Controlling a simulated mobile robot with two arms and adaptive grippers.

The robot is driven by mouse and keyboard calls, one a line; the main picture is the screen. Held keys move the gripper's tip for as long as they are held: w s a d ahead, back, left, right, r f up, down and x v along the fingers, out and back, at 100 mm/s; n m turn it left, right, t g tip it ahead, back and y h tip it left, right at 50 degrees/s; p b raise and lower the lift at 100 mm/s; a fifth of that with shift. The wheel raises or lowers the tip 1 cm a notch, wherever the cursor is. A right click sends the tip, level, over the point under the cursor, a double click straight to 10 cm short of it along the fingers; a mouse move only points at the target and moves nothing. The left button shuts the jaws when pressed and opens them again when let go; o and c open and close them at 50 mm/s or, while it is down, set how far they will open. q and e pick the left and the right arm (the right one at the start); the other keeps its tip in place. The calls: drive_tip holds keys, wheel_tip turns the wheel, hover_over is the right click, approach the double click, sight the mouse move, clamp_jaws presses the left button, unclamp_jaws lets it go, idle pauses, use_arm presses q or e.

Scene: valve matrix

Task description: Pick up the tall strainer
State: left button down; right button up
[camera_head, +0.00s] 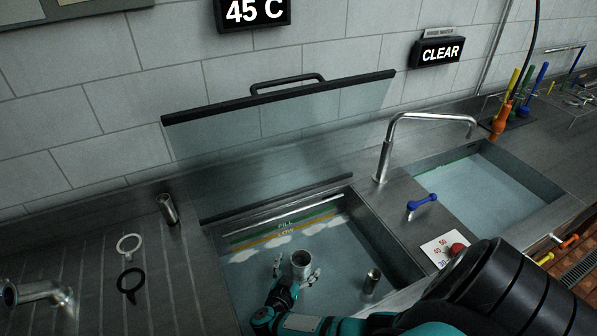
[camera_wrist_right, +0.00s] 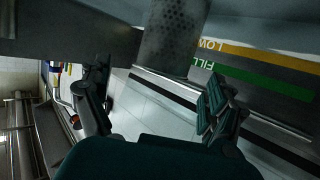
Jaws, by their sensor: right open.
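A grey metal cylinder (camera_head: 301,264) with an open top stands in the left sink basin in the head view. In the right wrist view a perforated strainer wall (camera_wrist_right: 176,42) shows just beyond the fingertips. It appears to be the same cylinder; I cannot confirm from its height that it is the tall strainer. My right gripper (camera_head: 297,271) is open, with one finger on each side of the cylinder in the head view. In the wrist view the right gripper (camera_wrist_right: 155,82) shows a clear gap between its fingers; contact is not visible. My left gripper is not in view.
A narrower metal cylinder (camera_head: 372,281) stands to the right in the basin, and another (camera_head: 168,209) on the left counter. A raised clear panel (camera_head: 280,125) stands behind the basin. A faucet (camera_head: 385,150) and blue-handled valve (camera_head: 422,204) are on the right.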

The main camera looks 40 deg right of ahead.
sight(305, 253)
drive_tip(key=b+x, duration=0.1)
drive_tip(key=x, duration=0.3)
drive_tip(key=shift+w+f+b, duration=0.1)
drive_tip(key=shift+w+b, duration=0.15)
drive_tip(key=shift+b, duration=0.05)
drive_tip(key=c, duration=1.7)
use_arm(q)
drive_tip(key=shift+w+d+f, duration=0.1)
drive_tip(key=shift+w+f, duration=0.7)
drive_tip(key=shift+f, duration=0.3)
use_arm(e)
drive_tip(key=shift+c, duration=0.5)
